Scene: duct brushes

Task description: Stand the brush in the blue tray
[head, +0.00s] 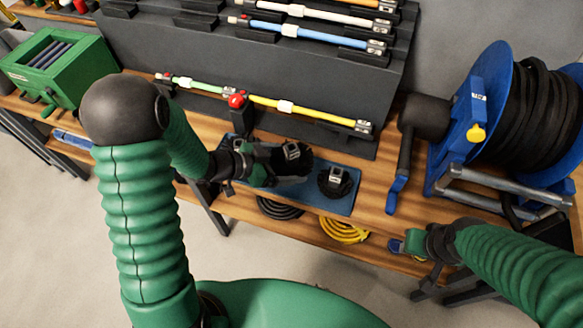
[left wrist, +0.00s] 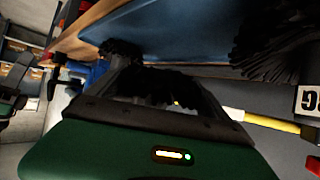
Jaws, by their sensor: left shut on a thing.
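The blue tray (head: 345,206) lies on the wooden bench; its blue surface also shows at the top of the left wrist view (left wrist: 185,30). My left gripper (head: 278,163) is over the left part of the tray, shut on a black bristled brush (head: 297,158). Black bristles show between its fingers in the left wrist view (left wrist: 160,86). The gripper hides part of the brush and whether it touches the tray. Another black brush (head: 336,182) with a pale label stands on the tray to the right. My right gripper (head: 410,243) is at the bench's front edge; its fingers are unclear.
A dark rack (head: 300,80) with coloured rods stands behind the tray. A blue hose reel (head: 475,110) is at right, a green box (head: 60,62) at far left. Yellow (head: 343,230) and black (head: 280,208) coils lie below the tray's front edge. Bare bench shows right of the tray.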

